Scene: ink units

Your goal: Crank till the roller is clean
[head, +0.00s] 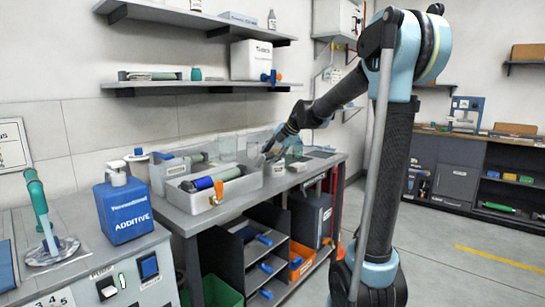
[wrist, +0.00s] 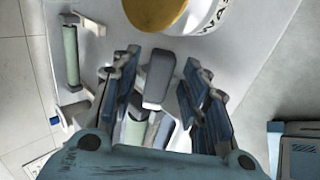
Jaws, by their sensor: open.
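My gripper (head: 272,151) is above the counter near the tray's right end, tilted downward. In the wrist view my gripper (wrist: 160,72) is open, with its blue fingers apart. A dark grey rounded piece (wrist: 158,78) shows between the fingers; I cannot tell whether it is the crank handle or whether anything touches it. Pale green parts below it are partly hidden by the gripper.
A pale green roller (wrist: 71,57) lies to the left in the wrist view. A white tub (wrist: 210,14) and a gold round thing (wrist: 153,9) are at the top. A blue additive bottle (head: 126,207) stands left of the tray. Shelves (head: 200,88) hang above the counter.

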